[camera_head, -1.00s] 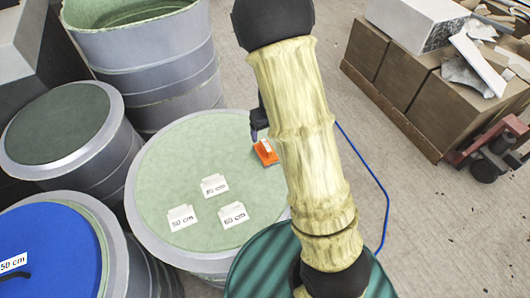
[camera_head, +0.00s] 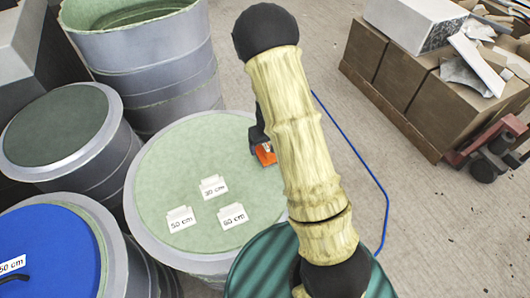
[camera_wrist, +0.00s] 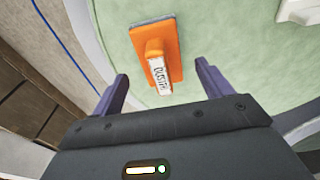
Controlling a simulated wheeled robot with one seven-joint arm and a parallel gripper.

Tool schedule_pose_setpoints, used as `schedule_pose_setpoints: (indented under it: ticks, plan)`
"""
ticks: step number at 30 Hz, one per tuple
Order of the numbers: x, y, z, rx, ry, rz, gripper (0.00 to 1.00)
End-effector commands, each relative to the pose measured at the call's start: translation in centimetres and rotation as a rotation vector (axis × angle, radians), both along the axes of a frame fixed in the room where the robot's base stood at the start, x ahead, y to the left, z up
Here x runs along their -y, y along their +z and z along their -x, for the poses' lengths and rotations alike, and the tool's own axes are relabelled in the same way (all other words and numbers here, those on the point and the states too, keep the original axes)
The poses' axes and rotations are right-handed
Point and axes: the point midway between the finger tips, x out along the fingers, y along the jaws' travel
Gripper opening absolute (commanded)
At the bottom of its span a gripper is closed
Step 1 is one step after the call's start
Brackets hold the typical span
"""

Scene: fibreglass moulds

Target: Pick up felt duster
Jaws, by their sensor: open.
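The felt duster is an orange block (camera_wrist: 171,45) with an orange handle and a white label whose print looks like "DUSTER". It lies on the pale green top of a round grey mould (camera_head: 160,165), near that top's right edge. In the head view the duster (camera_head: 266,158) is partly hidden by my gripper and arm. My gripper (camera_wrist: 160,88) is open, with its two dark purple fingers apart on either side of the duster's labelled end. The fingers do not visibly touch it. In the head view only a dark part of my gripper shows beside my arm.
Three white cards marked in cm (camera_head: 213,188) lie on the same top. Other round moulds (camera_head: 62,130) stand left and behind, one with a blue top (camera_head: 45,250). A blue hose (camera_head: 352,150) runs on the floor. Boxes on a pallet (camera_head: 410,85) stand at upper right.

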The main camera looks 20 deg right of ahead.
Motion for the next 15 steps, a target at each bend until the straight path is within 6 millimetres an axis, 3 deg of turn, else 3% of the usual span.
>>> schedule_pose_setpoints:
  ticks: [6,15]
  plan:
    - [-0.2,-2.9,-0.5,-0.001,0.000,-0.001,0.78]
    - [-0.3,-3.3,-0.6,0.000,0.001,0.000,0.78]
